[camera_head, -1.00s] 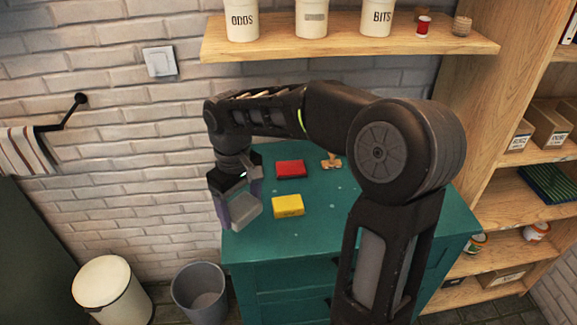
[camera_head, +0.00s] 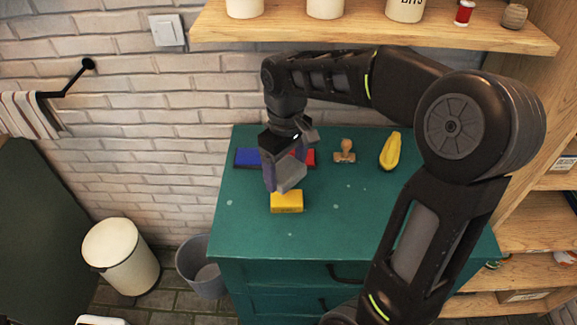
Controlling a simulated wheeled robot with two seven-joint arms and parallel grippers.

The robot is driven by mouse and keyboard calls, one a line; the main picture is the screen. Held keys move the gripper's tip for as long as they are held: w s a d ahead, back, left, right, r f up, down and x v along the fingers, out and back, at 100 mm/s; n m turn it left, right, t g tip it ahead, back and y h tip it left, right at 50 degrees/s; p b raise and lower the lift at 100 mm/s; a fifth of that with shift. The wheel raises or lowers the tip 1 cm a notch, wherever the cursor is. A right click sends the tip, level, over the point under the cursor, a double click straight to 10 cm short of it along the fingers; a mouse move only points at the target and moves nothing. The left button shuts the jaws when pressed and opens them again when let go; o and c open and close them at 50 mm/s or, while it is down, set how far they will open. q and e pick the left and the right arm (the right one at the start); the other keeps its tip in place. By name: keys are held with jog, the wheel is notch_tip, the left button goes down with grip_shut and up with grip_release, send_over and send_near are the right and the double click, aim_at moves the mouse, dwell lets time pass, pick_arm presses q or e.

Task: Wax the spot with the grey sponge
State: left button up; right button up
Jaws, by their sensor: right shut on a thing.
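My right gripper (camera_head: 286,172) is shut on the grey sponge (camera_head: 292,178), with its fingers pointing down. It holds the sponge above the green cabinet top (camera_head: 250,235), just behind the yellow block (camera_head: 287,203) in the picture. I cannot tell how high the sponge is. Small pale marks lie on the top: one at the left (camera_head: 228,204), one right of the yellow block (camera_head: 335,206) and one in front of it (camera_head: 290,234). I cannot tell which is the spot. My left gripper is not in view.
A blue block (camera_head: 246,157) and a red block (camera_head: 309,156), partly hidden by my gripper, lie at the back. A wooden stamp (camera_head: 344,151) and a yellow gourd-like object (camera_head: 389,151) stand to their right. The front of the top is clear. A wooden shelf (camera_head: 380,33) hangs above.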

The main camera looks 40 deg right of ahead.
aim_at(287, 198)
jog(key=shift+d+f+b, duration=0.15)
jog(key=shift+f+b, duration=0.15)
jog(key=shift+f, duration=0.1)
notch_tip(287, 198, down, 5)
jog(key=b, duration=0.4)
jog(key=shift+f, duration=0.15)
jog(key=shift+f+b, duration=0.4)
jog(key=shift+f, duration=0.2)
dwell(1.9)
jog(key=shift+s, duration=0.1)
jog(key=shift+r+p, duration=2.85)
jog(key=shift+r, duration=0.8)
